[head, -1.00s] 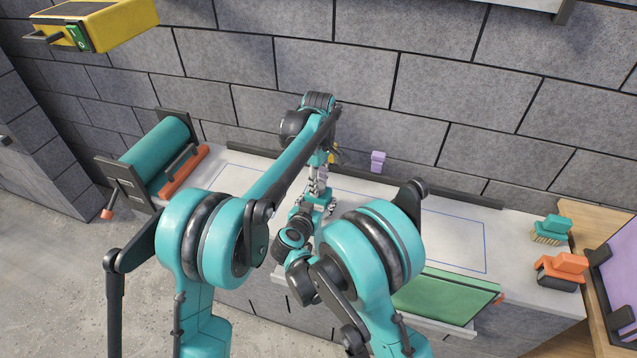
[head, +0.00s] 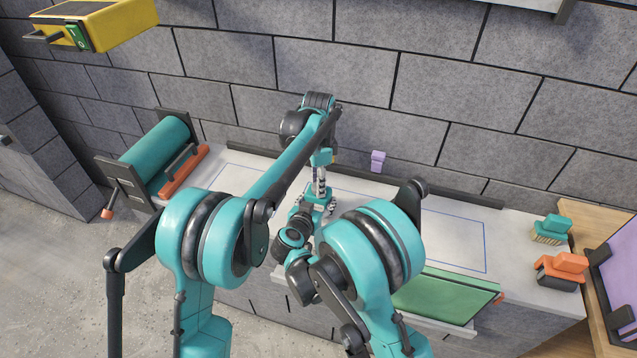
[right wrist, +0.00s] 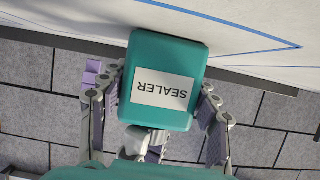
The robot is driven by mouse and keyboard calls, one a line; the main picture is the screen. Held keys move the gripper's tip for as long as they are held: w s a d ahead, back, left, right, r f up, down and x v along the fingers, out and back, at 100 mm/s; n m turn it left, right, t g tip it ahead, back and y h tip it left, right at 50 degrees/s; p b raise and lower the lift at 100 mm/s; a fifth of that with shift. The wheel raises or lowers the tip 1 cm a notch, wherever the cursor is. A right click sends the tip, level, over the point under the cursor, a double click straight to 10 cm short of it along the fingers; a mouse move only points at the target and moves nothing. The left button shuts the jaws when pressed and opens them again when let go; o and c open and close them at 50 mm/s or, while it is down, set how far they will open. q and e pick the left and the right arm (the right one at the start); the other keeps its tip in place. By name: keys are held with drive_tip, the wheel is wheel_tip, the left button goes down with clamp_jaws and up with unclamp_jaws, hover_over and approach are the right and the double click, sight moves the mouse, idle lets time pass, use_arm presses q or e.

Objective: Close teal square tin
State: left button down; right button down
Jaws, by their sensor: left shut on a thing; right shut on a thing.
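The teal square tin (right wrist: 165,55) fills the middle of the right wrist view, with a white label reading SEALER upside down. My right gripper (right wrist: 160,85) is shut on it, one finger on each side. In the head view my left gripper (head: 319,184) points down from above, its fingers close together, right over the tin area. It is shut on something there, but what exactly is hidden. Grey and purple finger parts show beside the tin's lower edge in the right wrist view. I cannot tell whether the tin's lid is seated.
The pale counter (head: 430,225) with blue outlines is mostly clear to the right. A small purple block (head: 377,161) stands near the wall.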

use_arm(q)
drive_tip(key=shift+m, duration=0.7)
drive_tip(key=c, duration=1)
unclamp_jaws()
drive_tip(key=shift+r, duration=0.1)
wheel_tip(320, 180, up, 12)
use_arm(e)
drive_tip(key=shift+c, duration=1.7)
unclamp_jaws()
